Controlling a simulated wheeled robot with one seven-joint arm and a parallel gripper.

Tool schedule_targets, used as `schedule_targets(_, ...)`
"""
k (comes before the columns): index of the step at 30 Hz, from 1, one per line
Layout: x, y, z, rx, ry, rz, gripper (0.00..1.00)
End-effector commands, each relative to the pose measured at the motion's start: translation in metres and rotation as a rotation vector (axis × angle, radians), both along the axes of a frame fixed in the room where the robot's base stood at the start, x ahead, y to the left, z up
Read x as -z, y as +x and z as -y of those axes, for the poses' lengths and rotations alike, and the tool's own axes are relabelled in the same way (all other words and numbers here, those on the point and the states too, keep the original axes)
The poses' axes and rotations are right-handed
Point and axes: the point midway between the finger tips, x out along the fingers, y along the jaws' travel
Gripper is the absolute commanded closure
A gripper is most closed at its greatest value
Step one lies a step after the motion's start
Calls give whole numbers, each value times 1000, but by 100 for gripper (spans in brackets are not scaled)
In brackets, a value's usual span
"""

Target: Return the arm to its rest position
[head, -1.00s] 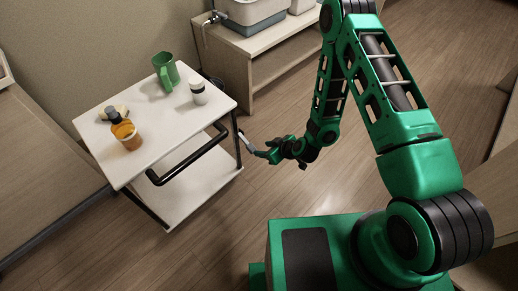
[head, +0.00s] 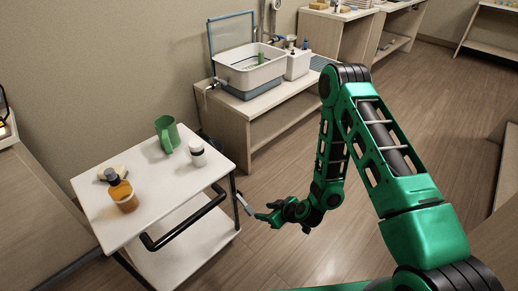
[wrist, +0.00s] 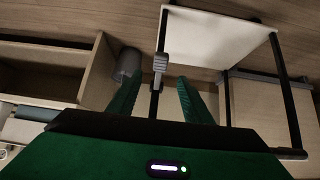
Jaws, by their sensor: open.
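My green arm stands at the right in the head view, bent at its elbow, with its forearm hanging down. My gripper (head: 258,213) is at the end of the forearm, low beside the white cart's right side. It also shows in the wrist view (wrist: 155,92), where its green fingers are apart with nothing held between them. A small grey piece shows close to the gripper in the head view; I cannot tell what it belongs to.
The white cart (head: 105,220) holds a green pitcher (head: 167,134), a white jar (head: 197,152) and an amber bottle (head: 122,193). A black handle bar runs along its front. A wooden bench (head: 236,128) carries a white basin (head: 246,70). Open floor lies right of the cart.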

Motion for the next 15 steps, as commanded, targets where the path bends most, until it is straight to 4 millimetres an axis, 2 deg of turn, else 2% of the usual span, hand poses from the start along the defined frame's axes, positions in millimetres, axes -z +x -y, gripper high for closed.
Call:
schedule_targets(5,-4,3,2,-2,-1,-2,55)
schedule_targets(8,-18,10,8,-8,-5,-10,55)
schedule_targets(15,-74,27,44,-13,-43,-79,55)
